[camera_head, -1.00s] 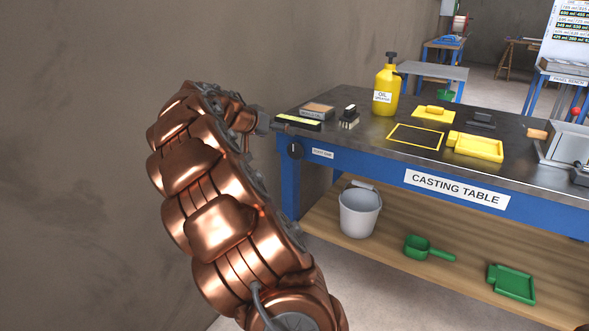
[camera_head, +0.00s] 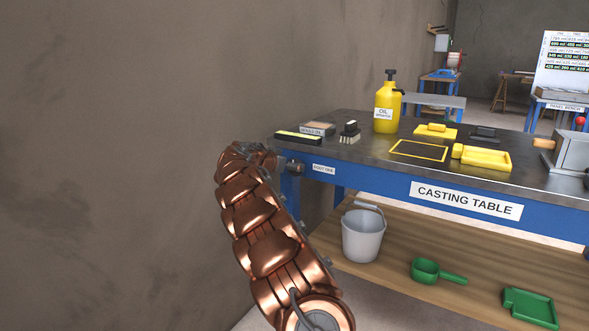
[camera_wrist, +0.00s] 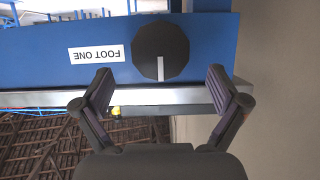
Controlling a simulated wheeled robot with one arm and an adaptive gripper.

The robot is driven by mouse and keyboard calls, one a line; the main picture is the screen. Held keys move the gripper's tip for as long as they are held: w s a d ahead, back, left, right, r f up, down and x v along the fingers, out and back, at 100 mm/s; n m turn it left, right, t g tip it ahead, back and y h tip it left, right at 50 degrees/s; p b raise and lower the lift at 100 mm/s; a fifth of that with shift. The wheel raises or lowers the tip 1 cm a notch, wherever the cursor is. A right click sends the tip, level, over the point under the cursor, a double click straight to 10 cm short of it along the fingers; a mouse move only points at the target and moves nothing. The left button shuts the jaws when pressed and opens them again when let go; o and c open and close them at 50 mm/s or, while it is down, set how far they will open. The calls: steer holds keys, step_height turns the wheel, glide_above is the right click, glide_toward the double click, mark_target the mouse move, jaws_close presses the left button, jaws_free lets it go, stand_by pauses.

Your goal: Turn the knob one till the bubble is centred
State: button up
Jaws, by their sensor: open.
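Knob one (camera_wrist: 160,42) is a round black knob with a white pointer line, beside the FOOT ONE label (camera_wrist: 96,53), which reads upside down in the wrist view. My gripper (camera_wrist: 160,75) is open, its two fingers apart and empty, with the knob ahead between them. I see no contact. In the head view the knob (camera_head: 294,168) sits on the blue table front, partly hidden by the end of my arm. The yellow-green spirit level (camera_head: 298,137) lies on the table's near left corner. Its bubble is too small to make out.
The casting table (camera_head: 380,160) holds a block, a brush, a yellow oil sprayer (camera_head: 387,105) and yellow tools. A grey bucket (camera_head: 362,235) and green scoops stand on the lower shelf. A bare wall (camera_head: 110,150) is close on the left.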

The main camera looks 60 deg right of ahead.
steer(key=shift+x, duration=2.2)
steer(key=shift+w, duration=0.1)
steer(key=c, duration=1.1)
